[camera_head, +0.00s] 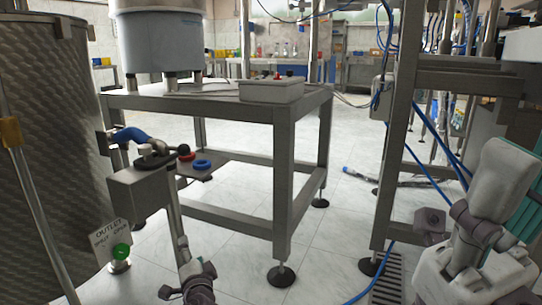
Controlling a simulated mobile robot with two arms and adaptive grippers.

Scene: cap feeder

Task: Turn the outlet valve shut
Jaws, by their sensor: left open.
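A white sign (109,236) reading OUTLET, SHUT and OPEN is at the foot of the large metal tank at the left. A round green part (121,251) of the outlet valve sits just below it. I cannot make out which position the valve is in. My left gripper (187,283) is at the bottom edge, right of the valve and apart from it. It is open, with nothing seen between its fingers. My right gripper (452,220) is at the lower right, far from the valve; its opening is not clear.
The tank (50,120) fills the left edge. A grey box on a post (145,192), with a blue curved part (131,136) above it, stands between tank and steel table (284,185). A blue hose (378,278) and a floor grate (384,288) lie lower right.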

